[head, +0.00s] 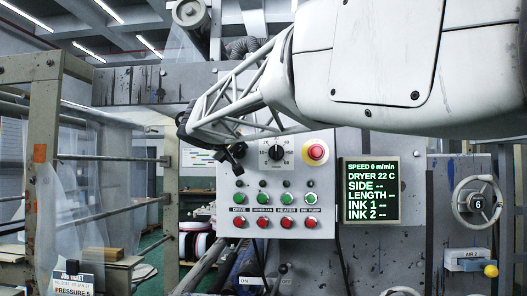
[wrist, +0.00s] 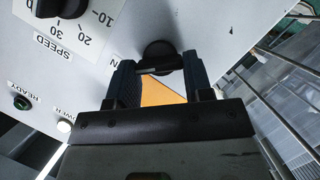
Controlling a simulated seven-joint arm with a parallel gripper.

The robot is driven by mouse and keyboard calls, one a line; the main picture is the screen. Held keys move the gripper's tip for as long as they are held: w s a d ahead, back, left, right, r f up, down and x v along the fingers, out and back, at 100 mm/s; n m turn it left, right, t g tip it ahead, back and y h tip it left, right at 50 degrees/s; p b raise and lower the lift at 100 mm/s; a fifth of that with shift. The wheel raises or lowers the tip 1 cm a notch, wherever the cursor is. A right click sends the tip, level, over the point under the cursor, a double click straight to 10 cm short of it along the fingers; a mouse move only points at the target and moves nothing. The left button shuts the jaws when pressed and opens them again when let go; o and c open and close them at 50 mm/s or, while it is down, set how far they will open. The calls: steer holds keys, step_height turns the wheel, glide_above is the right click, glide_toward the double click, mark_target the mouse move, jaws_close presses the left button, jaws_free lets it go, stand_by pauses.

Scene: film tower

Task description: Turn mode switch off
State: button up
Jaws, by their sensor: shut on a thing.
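The mode switch appears to be the round black knob (wrist: 158,50) on the grey control panel (head: 328,215), beside the speed dial. My gripper (wrist: 157,66) has its two fingers at either side of the knob's grip bar and is shut on it. The wrist picture is upside down. Only the end of a label, "N", shows by the knob. In the head view my gripper (head: 232,160) is at the panel's upper left and hides the switch, so its setting cannot be read there.
The speed dial (head: 277,153) and a red mushroom button (head: 315,152) are right of my gripper. Green (head: 262,199) and red buttons (head: 262,222) sit below. A display (head: 371,191) reads speed 0. A post (head: 41,150) stands left.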

steer(key=shift+c, duration=0.2)
steer(key=n+t+h, duration=0.1)
steer(key=n, duration=0.2)
steer(key=shift+a+f+h, duration=0.1)
steer(key=shift+f+h, duration=0.05)
steer(key=shift+h, duration=0.25)
steer(key=n+t, duration=0.1)
steer(key=n, duration=0.2)
steer(key=n+t, duration=0.1)
steer(key=n, duration=0.2)
steer(key=n+t+h, duration=0.1)
steer(key=n, duration=0.2)
steer(key=shift+f, duration=0.4)
steer(key=shift+f+n+t+y, duration=0.1)
steer(key=shift+n+t+y, duration=0.3)
steer(key=shift+n, duration=0.9)
steer(key=shift+f+n+t+y, duration=0.1)
steer(key=shift+n+t, duration=0.6)
steer(key=shift+n, duration=0.6)
steer(key=o, duration=0.9)
steer(key=shift+s, duration=0.1)
